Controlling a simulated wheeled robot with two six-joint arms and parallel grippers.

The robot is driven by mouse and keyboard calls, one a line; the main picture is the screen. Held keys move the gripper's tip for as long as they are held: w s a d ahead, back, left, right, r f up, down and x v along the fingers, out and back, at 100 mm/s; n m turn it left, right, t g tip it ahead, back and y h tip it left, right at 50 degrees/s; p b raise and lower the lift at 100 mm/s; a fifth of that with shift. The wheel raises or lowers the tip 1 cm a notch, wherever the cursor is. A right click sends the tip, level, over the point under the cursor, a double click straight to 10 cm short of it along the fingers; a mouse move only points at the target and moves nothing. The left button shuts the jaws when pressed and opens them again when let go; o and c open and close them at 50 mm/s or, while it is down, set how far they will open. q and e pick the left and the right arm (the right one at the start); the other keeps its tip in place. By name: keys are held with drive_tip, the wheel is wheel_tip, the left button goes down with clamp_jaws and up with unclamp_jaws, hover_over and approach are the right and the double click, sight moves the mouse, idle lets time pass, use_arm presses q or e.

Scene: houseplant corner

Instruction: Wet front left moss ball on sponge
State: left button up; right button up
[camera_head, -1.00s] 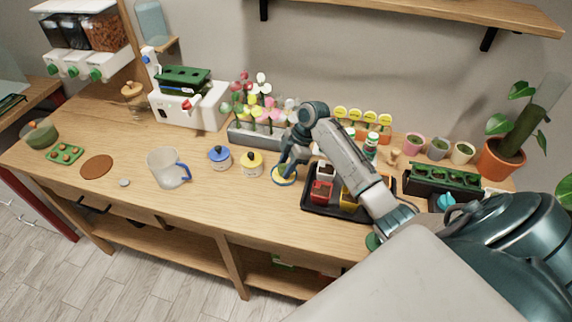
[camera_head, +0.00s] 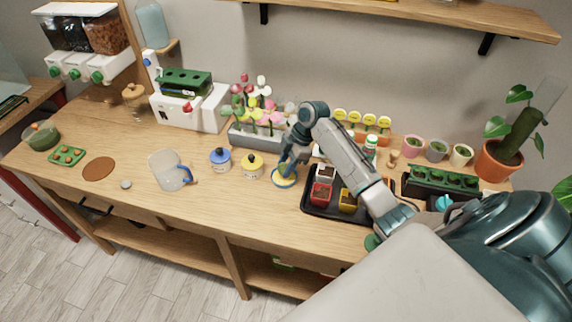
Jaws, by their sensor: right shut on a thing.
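A long dark tray with several green round tops (camera_head: 442,181) stands at the right, partly behind my arm. My left gripper is not in view.
A black tray (camera_head: 321,213) with small red, yellow and white pots lies right of the dish. A flower planter (camera_head: 253,137) stands behind. The front table strip is clear.

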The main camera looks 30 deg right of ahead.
sight(286, 164)
drive_tip(key=shift+r+p, duration=2.25)
drive_tip(key=shift+r, duration=0.6)
drive_tip(key=shift+f, duration=0.1)
